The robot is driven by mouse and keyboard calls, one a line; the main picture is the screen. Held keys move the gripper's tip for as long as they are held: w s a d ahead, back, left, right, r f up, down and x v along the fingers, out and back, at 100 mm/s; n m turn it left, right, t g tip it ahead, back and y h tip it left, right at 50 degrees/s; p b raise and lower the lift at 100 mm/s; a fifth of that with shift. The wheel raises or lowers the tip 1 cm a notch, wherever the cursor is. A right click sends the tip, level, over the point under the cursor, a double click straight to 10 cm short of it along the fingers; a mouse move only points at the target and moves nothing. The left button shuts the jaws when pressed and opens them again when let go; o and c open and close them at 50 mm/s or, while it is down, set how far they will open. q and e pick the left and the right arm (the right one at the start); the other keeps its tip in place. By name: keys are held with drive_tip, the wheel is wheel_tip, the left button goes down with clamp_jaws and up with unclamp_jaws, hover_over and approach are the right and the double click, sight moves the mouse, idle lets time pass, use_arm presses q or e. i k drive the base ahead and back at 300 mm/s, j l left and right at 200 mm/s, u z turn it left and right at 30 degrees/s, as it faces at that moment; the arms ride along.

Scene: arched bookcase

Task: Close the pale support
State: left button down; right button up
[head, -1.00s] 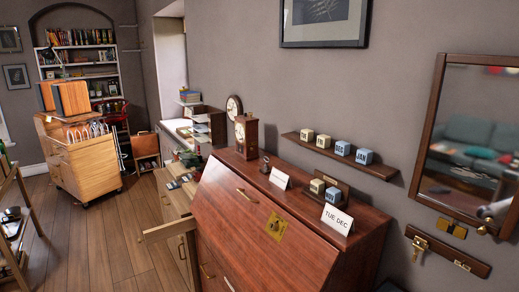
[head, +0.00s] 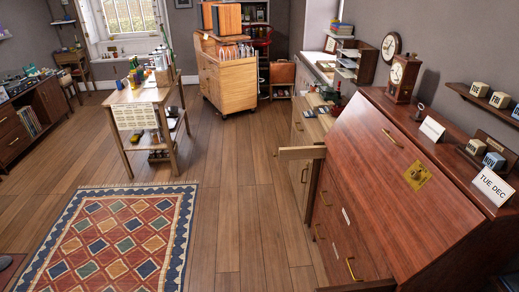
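The pale support (head: 300,153) is a light wooden bar. It sticks out to the left from the far front side of the reddish-brown bureau (head: 355,170), below the top of its sloping front. Its inner end is hidden at the bureau's edge. A second, browner bar (head: 358,286) sticks out at the near side, cut by the bottom edge of the picture. Neither of my grippers is in view.
A patterned rug (head: 115,240) lies at the left on the wooden floor. The floor (head: 245,200) between rug and bureau is clear. A small work table (head: 145,115) and a pale wheeled cabinet (head: 228,82) stand farther back. Drawers (head: 308,130) stand behind the pale support.

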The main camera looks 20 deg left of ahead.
sight(317, 151)
drive_tip(key=k+j+u, duration=0.2)
drive_tip(key=j+u, duration=0.3)
drive_tip(key=u, duration=0.35)
drive_tip(key=i, duration=1.25)
drive_tip(key=i+z, duration=0.7)
drive_tip(key=i+j, duration=0.05)
drive_tip(key=i, duration=0.05)
